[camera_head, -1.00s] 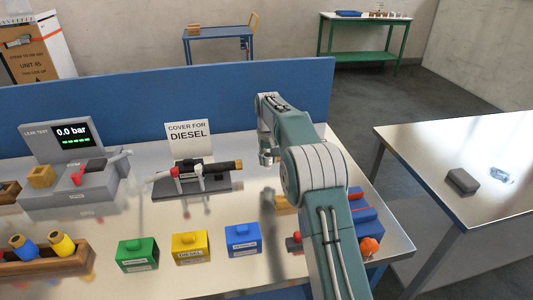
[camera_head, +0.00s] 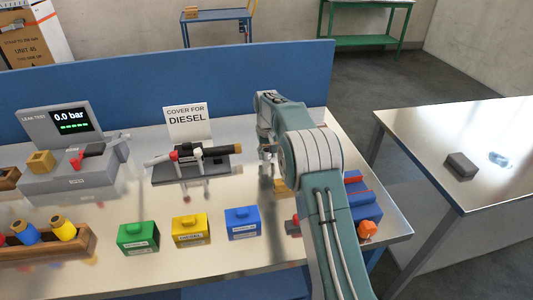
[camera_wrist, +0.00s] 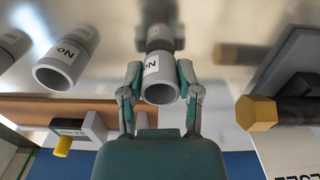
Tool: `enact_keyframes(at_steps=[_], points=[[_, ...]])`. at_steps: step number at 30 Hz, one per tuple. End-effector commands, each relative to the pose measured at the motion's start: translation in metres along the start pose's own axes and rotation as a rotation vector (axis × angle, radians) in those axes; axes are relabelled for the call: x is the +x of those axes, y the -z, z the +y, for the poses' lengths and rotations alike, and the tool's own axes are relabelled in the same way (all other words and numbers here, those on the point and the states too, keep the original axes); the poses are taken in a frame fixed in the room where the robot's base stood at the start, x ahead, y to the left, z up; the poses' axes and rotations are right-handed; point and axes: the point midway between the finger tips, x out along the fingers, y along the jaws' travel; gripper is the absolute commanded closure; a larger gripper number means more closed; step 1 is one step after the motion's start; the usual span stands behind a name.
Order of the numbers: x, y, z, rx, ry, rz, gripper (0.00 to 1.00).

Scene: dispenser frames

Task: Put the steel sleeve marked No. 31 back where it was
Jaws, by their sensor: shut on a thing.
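My gripper (camera_wrist: 160,75) is shut on a grey steel sleeve (camera_wrist: 160,95) in the wrist view. The sleeve has a white label starting "No"; its number is not readable. A second grey sleeve (camera_wrist: 55,78), also with a partly visible "No" label, stands to the left, apart from my gripper. Reflections of both show in the shiny bench top. In the head view my gripper (camera_head: 267,160) hangs over the bench, right of the nozzle, and the sleeve in it cannot be made out.
The nozzle (camera_head: 222,149) lies on a dark stand before the DIESEL sign (camera_head: 187,121). Green (camera_head: 138,238), yellow (camera_head: 190,230) and blue (camera_head: 242,224) boxes line the bench front. A blue-and-red case (camera_head: 362,205) is right of my arm. A blue panel (camera_head: 90,92) closes the back.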

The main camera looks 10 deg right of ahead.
Motion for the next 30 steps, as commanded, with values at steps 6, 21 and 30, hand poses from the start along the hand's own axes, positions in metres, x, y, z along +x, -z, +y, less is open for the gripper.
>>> enact_keyframes(at_steps=[6, 21, 30], points=[[0.0034, -0.0001, 0.0, 0.0, 0.0, -0.001, 1.0], [0.01, 0.0, 0.0, 0.0, 0.0, 0.0, 0.16], [0.0098, 0.0, 0.0, 0.0, 0.0, 0.0, 0.16]])
